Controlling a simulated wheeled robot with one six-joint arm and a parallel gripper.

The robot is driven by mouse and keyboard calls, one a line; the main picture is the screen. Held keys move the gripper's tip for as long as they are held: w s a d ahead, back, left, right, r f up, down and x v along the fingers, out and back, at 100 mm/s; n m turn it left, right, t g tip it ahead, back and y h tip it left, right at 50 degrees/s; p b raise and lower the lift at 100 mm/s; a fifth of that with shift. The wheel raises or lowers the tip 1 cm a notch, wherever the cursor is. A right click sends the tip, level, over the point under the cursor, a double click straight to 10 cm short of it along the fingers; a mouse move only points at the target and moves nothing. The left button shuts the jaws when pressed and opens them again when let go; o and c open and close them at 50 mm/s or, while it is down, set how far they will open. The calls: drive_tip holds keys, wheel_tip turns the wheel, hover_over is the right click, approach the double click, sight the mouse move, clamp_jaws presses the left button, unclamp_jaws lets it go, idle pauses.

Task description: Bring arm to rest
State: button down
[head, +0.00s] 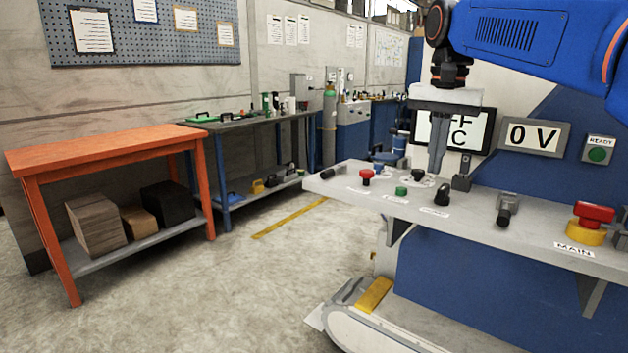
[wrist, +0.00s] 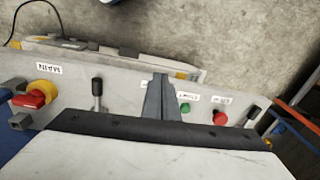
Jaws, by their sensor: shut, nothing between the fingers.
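My arm (head: 530,38) is blue and reaches in from the upper right of the head view, bent so that the wrist points down. My gripper (head: 435,172) is shut and empty, fingers pointing down close above the grey control shelf (head: 400,213). I cannot tell whether the fingertips touch anything there. In the wrist view the shut fingers (wrist: 160,80) lie over the middle of the shelf, hiding part of it.
The shelf carries a red button (head: 366,176), a green button (head: 401,190), a black knob (head: 442,194), a lever (head: 506,210) and a red-and-yellow MAIN switch (head: 590,222). A screen (head: 533,137) reads 0 V. An orange table (head: 110,143) stands left; floor between is clear.

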drive_tip(key=s+d+f+n+t, duration=0.2)
drive_tip(key=s+f+n, duration=0.1)
drive_tip(key=s+f, duration=0.9)
drive_tip(key=s+d+f+n+t, duration=0.2)
drive_tip(key=s+f+n, duration=0.1)
drive_tip(key=s+f, duration=0.9)
wheel_tip(320, 180, down, 6)
drive_tip(key=shift+r+n, duration=0.15)
drive_tip(key=shift+n, duration=0.25)
